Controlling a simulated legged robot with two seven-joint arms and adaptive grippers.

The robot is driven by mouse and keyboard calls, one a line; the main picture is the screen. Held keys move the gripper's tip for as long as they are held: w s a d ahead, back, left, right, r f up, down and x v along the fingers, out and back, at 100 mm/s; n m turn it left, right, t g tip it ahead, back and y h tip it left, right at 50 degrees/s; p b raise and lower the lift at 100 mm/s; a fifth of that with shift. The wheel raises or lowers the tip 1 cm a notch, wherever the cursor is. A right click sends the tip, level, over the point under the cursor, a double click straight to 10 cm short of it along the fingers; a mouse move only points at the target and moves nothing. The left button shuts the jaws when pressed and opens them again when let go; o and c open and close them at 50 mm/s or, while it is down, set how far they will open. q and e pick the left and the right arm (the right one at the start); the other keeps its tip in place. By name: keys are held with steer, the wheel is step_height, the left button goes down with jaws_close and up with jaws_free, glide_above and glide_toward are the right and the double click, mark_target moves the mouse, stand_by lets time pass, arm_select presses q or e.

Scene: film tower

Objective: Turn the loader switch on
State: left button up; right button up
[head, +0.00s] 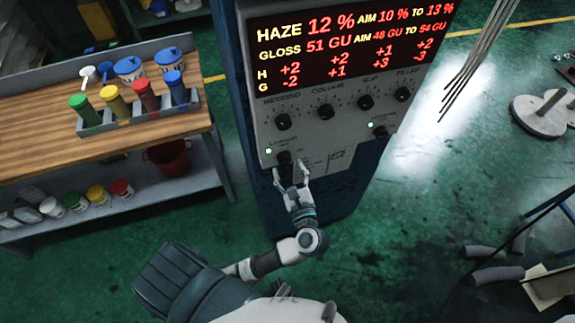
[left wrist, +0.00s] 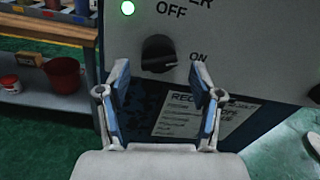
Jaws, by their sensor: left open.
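The loader switch (head: 284,157) is a black rotary knob low on the left of the grey control panel (head: 330,135). In the left wrist view the knob (left wrist: 158,53) sits below OFF and left of ON, under lettering cut off except "ER". Its exact pointing is hard to tell. My left gripper (head: 291,172) is just below the switch. In the left wrist view its open fingers (left wrist: 158,80) stand apart on either side of the knob's line, without visibly touching it. My right gripper is not in view.
A display (head: 350,45) reads haze 12 % and gloss 51 GU above several knobs. Another switch (head: 380,131) with a green light is at the panel's right. A wooden bench (head: 40,125) with bottles stands left. A paper label (left wrist: 205,118) is below the switch.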

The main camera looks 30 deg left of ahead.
arm_select(q)
steer(key=shift+x, duration=0.9)
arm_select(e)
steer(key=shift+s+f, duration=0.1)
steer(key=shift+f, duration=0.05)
arm_select(q)
steer(key=shift+a, duration=0.1)
steer(key=c, duration=1.1)
steer(key=shift+s+m, duration=0.1)
steer(key=shift+m, duration=0.2)
steer(key=m+p, duration=0.3)
steer(key=shift+r+m, duration=0.15)
steer(key=shift+m, duration=0.25)
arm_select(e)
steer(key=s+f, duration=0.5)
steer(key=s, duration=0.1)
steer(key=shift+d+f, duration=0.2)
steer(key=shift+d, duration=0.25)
arm_select(q)
steer(key=o, duration=1.1)
